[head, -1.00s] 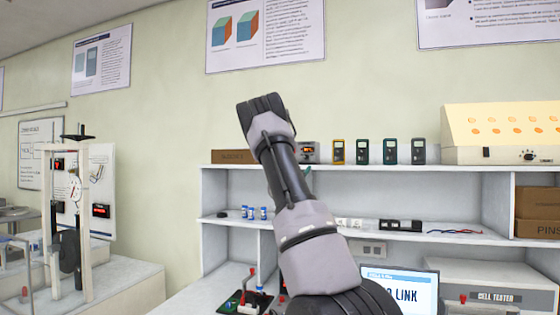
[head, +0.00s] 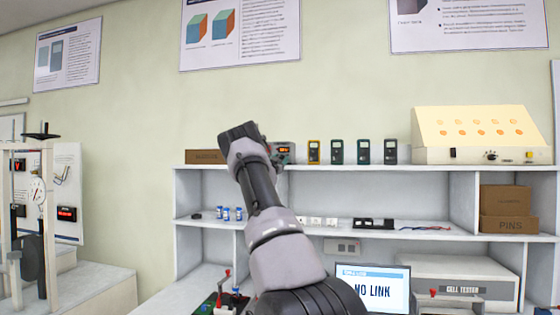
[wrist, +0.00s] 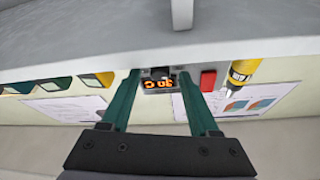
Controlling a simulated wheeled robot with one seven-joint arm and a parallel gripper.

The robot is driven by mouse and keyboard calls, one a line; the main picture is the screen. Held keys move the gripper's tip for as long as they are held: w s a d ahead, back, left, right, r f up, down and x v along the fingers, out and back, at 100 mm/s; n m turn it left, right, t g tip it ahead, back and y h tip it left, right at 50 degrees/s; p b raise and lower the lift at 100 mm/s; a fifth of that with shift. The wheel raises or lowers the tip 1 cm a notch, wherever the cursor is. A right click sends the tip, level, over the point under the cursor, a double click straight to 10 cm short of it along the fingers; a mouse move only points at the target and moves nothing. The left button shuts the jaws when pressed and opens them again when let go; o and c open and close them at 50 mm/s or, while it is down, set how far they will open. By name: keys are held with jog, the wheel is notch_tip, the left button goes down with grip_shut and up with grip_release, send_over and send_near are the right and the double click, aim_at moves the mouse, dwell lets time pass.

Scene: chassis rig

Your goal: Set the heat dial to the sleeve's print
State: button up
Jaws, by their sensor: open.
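My gripper (wrist: 160,76) is open, its two green fingers spread in the wrist view. Beyond them is a small station (wrist: 159,73) with a lit orange display, seen upside down; its digits are hard to read. A dark part above the display may be the dial, but its setting cannot be told. Beside it a yellow sleeve (wrist: 240,70) carries dark print, upside down, perhaps "80 W". In the head view the station (head: 285,152) stands on the top shelf, partly behind my arm, which hides the gripper.
Several meters (head: 337,152) stand right of the station on the shelf (head: 330,173). A brown box (head: 205,157) is to its left. A sloped lamp panel (head: 480,133) stands farther right.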

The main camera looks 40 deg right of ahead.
grip_shut()
jog(key=shift+m, duration=0.3)
jog(key=m+g, duration=0.1)
jog(key=m, duration=0.2)
jog(key=m+g+h, duration=0.1)
jog(key=m+g, duration=0.1)
jog(key=shift+w+a+m, duration=0.1)
jog(key=shift+w+m, duration=0.05)
jog(key=shift+m, duration=0.25)
jog(key=shift+r+m+g, duration=0.1)
jog(key=shift+m+g, duration=0.55)
jog(key=shift+m, duration=0.7)
jog(key=shift+m+g, duration=0.65)
jog(key=shift+m, duration=0.7)
